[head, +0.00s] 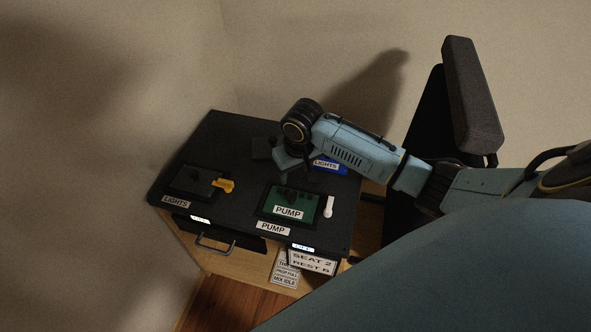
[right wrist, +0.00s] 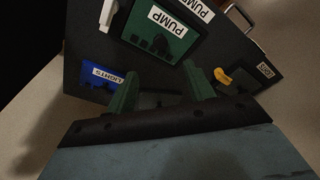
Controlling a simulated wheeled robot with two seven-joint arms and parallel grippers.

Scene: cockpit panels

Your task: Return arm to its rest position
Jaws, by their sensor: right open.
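My right arm (head: 355,150) reaches in from the right over a black-topped console (head: 235,140). Its gripper (head: 288,160) points down above the far part of the console top, and its fingertips are mostly hidden in the head view. In the right wrist view the two green fingers (right wrist: 160,88) are apart with nothing between them. They are near the blue LIGHTS panel (right wrist: 100,78), which shows partly behind the arm in the head view (head: 330,168). I cannot tell the height of the fingers above the top. My left gripper is not in view.
A green PUMP panel (head: 288,203), a white lever (head: 329,207) and a dark LIGHTS panel (head: 190,181) with a yellow handle (head: 223,185) sit on the console. A drawer handle (head: 215,247) is on its front. A dark seat (head: 470,95) stands right; walls lie behind and left.

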